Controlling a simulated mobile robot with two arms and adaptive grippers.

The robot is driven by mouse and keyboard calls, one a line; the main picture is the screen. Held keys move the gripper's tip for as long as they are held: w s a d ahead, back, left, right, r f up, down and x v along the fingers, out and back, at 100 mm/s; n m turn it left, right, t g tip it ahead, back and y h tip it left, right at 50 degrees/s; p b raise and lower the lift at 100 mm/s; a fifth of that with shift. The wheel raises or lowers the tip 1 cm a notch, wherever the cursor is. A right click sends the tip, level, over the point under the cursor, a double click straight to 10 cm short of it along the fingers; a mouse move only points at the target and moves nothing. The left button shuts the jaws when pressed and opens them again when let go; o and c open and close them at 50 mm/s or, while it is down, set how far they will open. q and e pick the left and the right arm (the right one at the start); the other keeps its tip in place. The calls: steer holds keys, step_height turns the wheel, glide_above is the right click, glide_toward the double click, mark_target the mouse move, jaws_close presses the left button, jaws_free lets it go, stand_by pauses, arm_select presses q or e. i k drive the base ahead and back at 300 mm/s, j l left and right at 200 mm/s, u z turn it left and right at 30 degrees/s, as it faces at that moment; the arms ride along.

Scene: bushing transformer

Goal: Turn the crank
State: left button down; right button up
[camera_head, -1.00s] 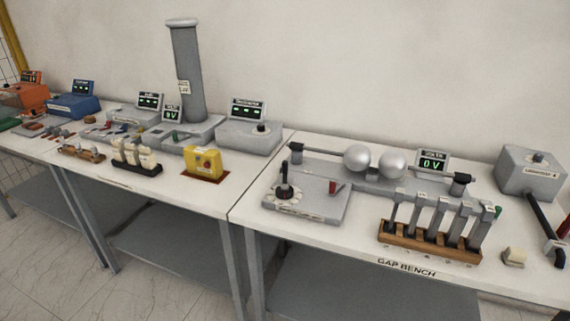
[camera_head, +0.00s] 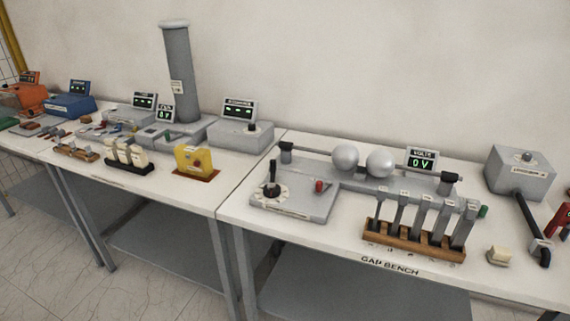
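A grey control box (camera_head: 295,212) stands on the near left part of the gap bench (camera_head: 235,203). On its left side is a black knob with an upright handle (camera_head: 271,190) over a pale round dial, which looks like the crank. A small red lever or button (camera_head: 319,186) is on the same box, to the right. Behind it, two silver spheres (camera_head: 362,159) sit on a horizontal rod, and a display (camera_head: 421,159) reads 0 V. Neither of my grippers is in view, and nothing touches the crank.
A wooden rack (camera_head: 413,241) with several grey upright tools stands right of the control box. A small cream block (camera_head: 498,256) and a grey box (camera_head: 520,172) with a black arm are further right. A yellow box (camera_head: 194,161) stands on the left bench. Bare bench lies in front of the control box.

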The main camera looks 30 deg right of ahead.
mark_target(272, 186)
steer(key=k+l, duration=0.2)
steer(key=l, duration=0.15)
steer(key=k+l+z, duration=0.1)
steer(key=l, duration=0.3)
steer(key=k+l, duration=0.3)
steer(key=l, duration=0.05)
